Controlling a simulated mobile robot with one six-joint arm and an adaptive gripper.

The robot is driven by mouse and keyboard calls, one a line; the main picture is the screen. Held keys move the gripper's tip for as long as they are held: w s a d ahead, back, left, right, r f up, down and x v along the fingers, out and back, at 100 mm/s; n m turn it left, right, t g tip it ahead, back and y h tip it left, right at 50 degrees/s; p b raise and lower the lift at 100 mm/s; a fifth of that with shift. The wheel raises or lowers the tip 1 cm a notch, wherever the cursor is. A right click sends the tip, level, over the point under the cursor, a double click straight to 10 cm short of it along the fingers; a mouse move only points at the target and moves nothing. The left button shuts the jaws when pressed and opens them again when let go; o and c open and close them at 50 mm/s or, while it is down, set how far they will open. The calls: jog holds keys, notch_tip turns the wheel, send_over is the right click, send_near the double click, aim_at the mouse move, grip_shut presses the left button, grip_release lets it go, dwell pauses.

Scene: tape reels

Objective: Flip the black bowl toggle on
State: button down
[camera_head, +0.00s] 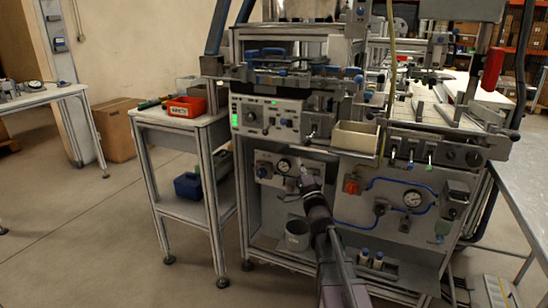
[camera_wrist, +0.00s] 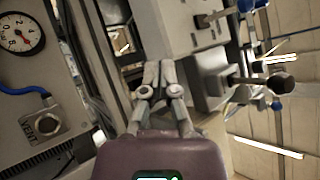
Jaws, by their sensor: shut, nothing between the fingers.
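The pale control box (camera_head: 268,118) sits on the front of the machine, with a dark round knob, green lights and small controls on its face. I cannot tell for sure which small part is the black bowl toggle. In the wrist view a small dark lever (camera_wrist: 204,20) sticks out from a pale panel (camera_wrist: 172,28), above and right of my fingertips. My gripper (camera_wrist: 160,70) is shut and empty, its fingertips together and apart from that lever. In the head view my gripper (camera_head: 307,178) is in front of the machine, below the control box.
A pressure gauge (camera_wrist: 20,36) shows at the left of the wrist view. A dark round knob (camera_wrist: 283,85) stands out at the right. In the head view a beige bin (camera_head: 355,138) hangs right of the control box, above a panel with blue hoses. A side table with a red bin (camera_head: 187,107) stands left.

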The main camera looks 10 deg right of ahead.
jog(key=s+n+y+b, duration=0.1)
jog(key=y, duration=0.2)
jog(key=s+f+n+y+b, duration=0.1)
jog(key=y, duration=0.2)
jog(key=s+a+f+n+y+b, duration=0.1)
jog(key=y+b, duration=0.1)
jog(key=y, duration=0.1)
jog(key=shift+a+f+n, duration=0.1)
jog(key=shift+f+n, duration=0.05)
jog(key=shift+n, duration=0.25)
jog(key=shift+w, duration=0.15)
jog(key=p, duration=0.8)
send_near(268, 129)
notch_tip(268, 129, up, 3)
jog(key=w+d, duration=0.2)
jog(key=w, duration=0.1)
jog(key=shift+w+a+r+p, duration=0.1)
jog(key=shift+a+r+p, duration=0.2)
jog(key=shift+a, duration=0.3)
jog(key=shift+w+a+r+p, duration=0.15)
jog(key=shift+a+r, duration=0.1)
jog(key=shift+a, duration=0.35)
jog(key=shift+s+a+r+p, duration=0.1)
jog(key=shift+a+r+p, duration=0.2)
jog(key=shift+a, duration=0.3)
jog(key=shift+d, duration=0.15)
